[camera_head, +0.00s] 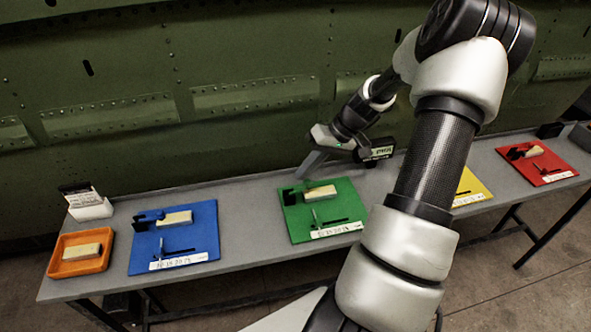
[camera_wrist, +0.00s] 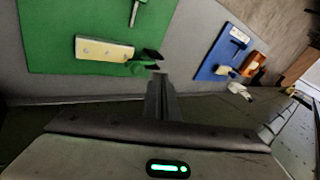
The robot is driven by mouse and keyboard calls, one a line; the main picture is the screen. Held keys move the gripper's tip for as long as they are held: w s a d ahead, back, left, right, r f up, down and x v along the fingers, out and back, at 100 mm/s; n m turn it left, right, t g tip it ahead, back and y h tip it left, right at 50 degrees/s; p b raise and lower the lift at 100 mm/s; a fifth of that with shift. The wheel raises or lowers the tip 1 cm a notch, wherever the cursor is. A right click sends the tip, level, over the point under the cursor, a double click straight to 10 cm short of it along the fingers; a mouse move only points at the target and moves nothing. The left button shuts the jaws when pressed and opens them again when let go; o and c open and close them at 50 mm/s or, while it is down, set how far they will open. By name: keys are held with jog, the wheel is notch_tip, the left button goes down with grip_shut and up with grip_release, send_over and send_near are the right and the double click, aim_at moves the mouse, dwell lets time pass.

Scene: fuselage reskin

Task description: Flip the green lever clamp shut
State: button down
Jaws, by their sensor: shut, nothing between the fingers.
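The green board (camera_head: 345,207) lies on the grey table, with a pale block (camera_head: 320,192) on it. A dark and green clamp part (camera_head: 290,196) sits at the block's left end. In the wrist view the board (camera_wrist: 50,30) is at upper left, with the pale block (camera_wrist: 104,50) and the clamp part (camera_wrist: 140,67) at its end. My gripper (camera_head: 304,174) is shut and empty, behind the board's back edge. In the wrist view its fingertips (camera_wrist: 159,76) appear close to the clamp part; I cannot tell if they touch. Whether the lever is up or down is unclear.
A blue board (camera_head: 200,235), an orange tray (camera_head: 80,253) with a block and a white card holder (camera_head: 87,203) stand to the left. A yellow board (camera_head: 472,187) and a red board (camera_head: 537,162) are to the right. The green fuselage wall (camera_head: 200,70) rises behind the table.

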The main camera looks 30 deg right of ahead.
jog(key=shift+d, duration=0.1)
jog(key=shift+f, duration=0.15)
jog(key=shift+w+a+f, duration=0.1)
jog(key=shift+a+f, duration=0.05)
jog(key=shift+a, duration=0.25)
jog(key=shift+w+a+f, duration=0.1)
jog(key=shift+a, duration=0.3)
